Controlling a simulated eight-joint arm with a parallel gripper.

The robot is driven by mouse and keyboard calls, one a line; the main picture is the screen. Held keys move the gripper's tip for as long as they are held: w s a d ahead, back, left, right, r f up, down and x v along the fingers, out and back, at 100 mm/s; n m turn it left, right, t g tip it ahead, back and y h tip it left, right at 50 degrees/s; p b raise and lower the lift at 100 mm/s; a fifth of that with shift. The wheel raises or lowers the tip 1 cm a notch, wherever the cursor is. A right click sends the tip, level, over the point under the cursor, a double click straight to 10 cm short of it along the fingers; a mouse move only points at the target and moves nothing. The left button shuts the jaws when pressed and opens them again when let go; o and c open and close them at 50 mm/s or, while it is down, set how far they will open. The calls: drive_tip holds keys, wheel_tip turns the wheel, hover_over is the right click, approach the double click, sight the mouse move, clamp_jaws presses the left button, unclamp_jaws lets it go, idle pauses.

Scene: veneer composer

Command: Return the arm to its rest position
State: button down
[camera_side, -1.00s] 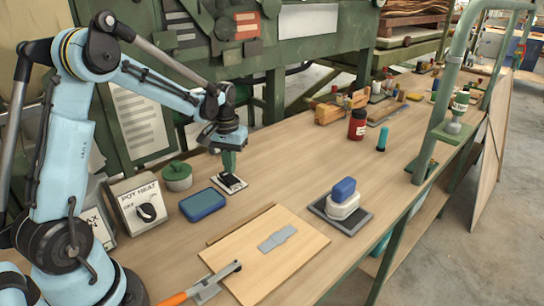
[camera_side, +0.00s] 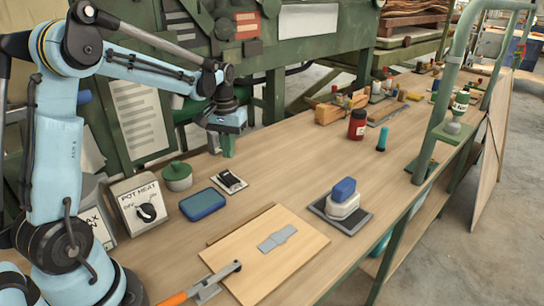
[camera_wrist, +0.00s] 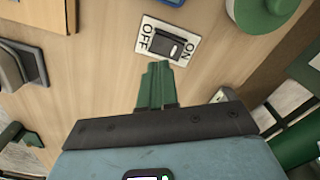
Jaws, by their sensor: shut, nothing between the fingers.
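My gripper (camera_side: 228,152) hangs from the blue arm above the back part of the bench, with its green fingers pointing down. In the wrist view the fingers (camera_wrist: 158,70) are together and hold nothing. Just below and in front of it lies a white plate with a black rocker switch (camera_side: 231,182). The wrist view shows this switch (camera_wrist: 168,44) beyond the fingertips, marked OFF on the left and ON on the right. The gripper is apart from the switch.
A POT HEAT box with a knob (camera_side: 146,208), a green lidded pot (camera_side: 177,179) and a blue pad (camera_side: 202,204) stand left of the switch. A board (camera_side: 300,262) lies in front. A blue-and-white block on a dark pad (camera_side: 342,203) is to the right. Mid-bench is clear.

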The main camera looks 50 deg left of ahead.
drive_tip(key=s+d+r+m+t, duration=0.2)
drive_tip(key=s+d, duration=0.3)
drive_tip(key=d, duration=0.3)
drive_tip(key=s+d+r+m+t, duration=0.2)
drive_tip(key=s+d+m+t, duration=0.2)
drive_tip(key=d, duration=0.4)
drive_tip(key=shift+s+r+t, duration=0.4)
drive_tip(key=shift+s+t, duration=0.2)
drive_tip(key=shift+s, duration=0.45)
drive_tip(key=shift+d, duration=0.1)
